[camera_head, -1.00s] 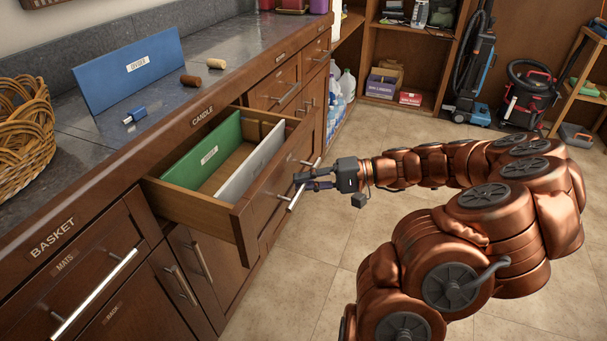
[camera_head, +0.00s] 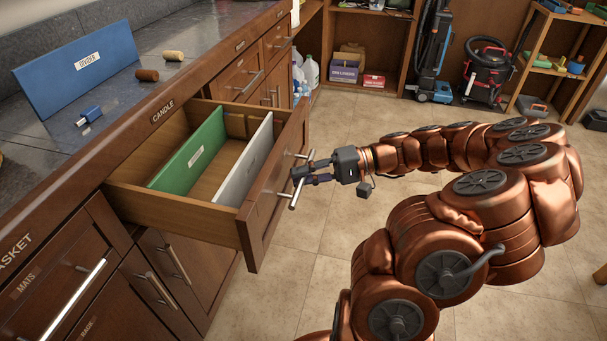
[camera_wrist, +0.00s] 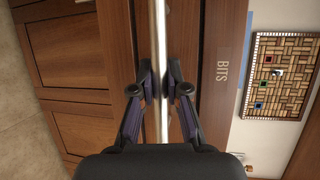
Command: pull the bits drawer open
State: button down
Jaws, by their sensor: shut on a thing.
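The bits drawer (camera_head: 262,212) stands pulled out from the counter, with its wooden front away from the cabinet. A green panel (camera_head: 190,152) and a light grey panel (camera_head: 243,160) stand upright inside it. My gripper (camera_head: 298,173) is shut on the drawer's silver bar handle (camera_head: 293,199), in front of the drawer face. In the wrist view the handle (camera_wrist: 161,35) runs between my two fingertips (camera_wrist: 161,82), and a BITS label (camera_wrist: 222,72) shows on the wood to the right. The drawer's far interior is partly hidden by the panels.
Closed drawers and cupboards line the counter. Tiled floor (camera_head: 300,290) is free in front. A vacuum (camera_head: 485,75) and shelves stand at the back.

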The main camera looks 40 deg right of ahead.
jog(key=c, duration=1.2)
grip_release()
jog(key=shift+o, duration=0.2)
jog(key=v, duration=1.2)
jog(key=shift+s, duration=0.1)
